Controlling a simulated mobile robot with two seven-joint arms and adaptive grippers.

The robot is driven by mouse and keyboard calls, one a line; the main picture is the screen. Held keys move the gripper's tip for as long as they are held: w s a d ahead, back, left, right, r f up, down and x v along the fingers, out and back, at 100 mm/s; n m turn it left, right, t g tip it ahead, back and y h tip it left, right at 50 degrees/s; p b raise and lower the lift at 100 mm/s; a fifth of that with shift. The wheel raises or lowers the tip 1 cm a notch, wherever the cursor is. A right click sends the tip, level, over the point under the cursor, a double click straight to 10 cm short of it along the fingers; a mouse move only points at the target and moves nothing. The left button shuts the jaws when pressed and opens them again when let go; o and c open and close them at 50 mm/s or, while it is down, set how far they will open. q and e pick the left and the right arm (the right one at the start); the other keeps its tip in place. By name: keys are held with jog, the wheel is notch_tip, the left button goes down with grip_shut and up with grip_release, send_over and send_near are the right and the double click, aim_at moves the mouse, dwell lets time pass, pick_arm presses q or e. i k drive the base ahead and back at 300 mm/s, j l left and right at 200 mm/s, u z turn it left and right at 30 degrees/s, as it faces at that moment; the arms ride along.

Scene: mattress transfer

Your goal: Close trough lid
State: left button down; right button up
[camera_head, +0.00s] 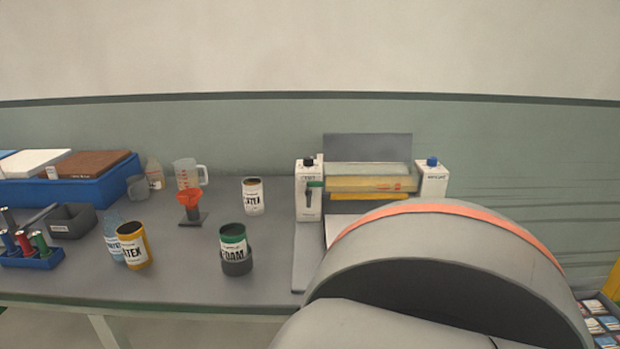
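A trough (370,183) with a pale yellow, see-through front sits between two white end housings, the left one (308,190) and the right one (432,180), at the back of the table. A flat dark grey panel (367,147), which looks like the lid, stands upright behind the trough, so the trough appears open. Neither of my grippers is in view. A large grey arm link of mine with an orange band hides the area in front of the machine.
Bare table lies between the green can and the machine.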

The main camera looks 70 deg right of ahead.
aim_at(337, 146)
jog(key=z, duration=2.5)
jog(key=u, duration=0.4)
jog(key=k+l+u, duration=0.1)
jog(key=u, duration=0.3)
jog(key=k+l+u, duration=0.15)
jog(key=u, duration=0.25)
jog(key=k+l+u, duration=0.2)
jog(key=u, duration=0.2)
